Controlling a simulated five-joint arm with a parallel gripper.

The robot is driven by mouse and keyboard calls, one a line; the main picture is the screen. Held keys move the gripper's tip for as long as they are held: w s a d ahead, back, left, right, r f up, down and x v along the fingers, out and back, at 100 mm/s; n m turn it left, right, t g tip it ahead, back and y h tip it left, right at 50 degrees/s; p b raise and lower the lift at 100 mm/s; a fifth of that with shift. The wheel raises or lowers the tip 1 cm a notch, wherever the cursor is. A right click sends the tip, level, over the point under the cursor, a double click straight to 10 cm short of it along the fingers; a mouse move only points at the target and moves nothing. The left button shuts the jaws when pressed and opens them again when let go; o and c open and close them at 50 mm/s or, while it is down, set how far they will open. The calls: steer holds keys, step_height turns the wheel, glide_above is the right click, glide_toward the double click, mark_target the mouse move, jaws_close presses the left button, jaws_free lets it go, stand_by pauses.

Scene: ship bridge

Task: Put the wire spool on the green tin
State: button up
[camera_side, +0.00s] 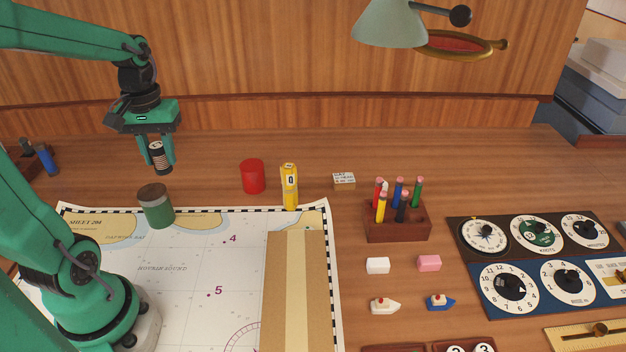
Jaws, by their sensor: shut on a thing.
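The wire spool (160,158) is a small dark reel with pale and coppery bands, held nearly upright in the air. My gripper (157,148) is shut on it and points down. The green tin (158,209) is a short green cylinder with a dark brownish top, standing on the upper left of the chart. The spool hangs above the tin in the picture, with a visible gap between them. From this one view I cannot tell whether it is directly over the tin or behind it.
A red cylinder (253,176) and a yellow upright device (289,187) stand right of the tin. A wooden rack (398,226) holds several coloured pens. The chart (190,270) lies flat, with a tan strip (293,290) on it. A lamp shade (388,22) hangs above.

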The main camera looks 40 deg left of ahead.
steer(key=a+f, duration=0.1)
steer(key=a, duration=0.1)
steer(key=s+a+f, duration=0.1)
steer(key=a+f, duration=0.1)
steer(key=a, duration=0.1)
steer(key=s+a+f, duration=0.1)
steer(key=a, duration=0.1)
steer(key=shift+a+f, duration=0.4)
steer(key=shift+f, duration=2)
steer(key=shift+f, duration=0.15)
steer(key=o, duration=1)
steer(key=shift+c, duration=0.2)
step_height(320, 180, up, 12)
steer(key=shift+r, duration=0.2)
steer(key=shift+d, duration=0.15)
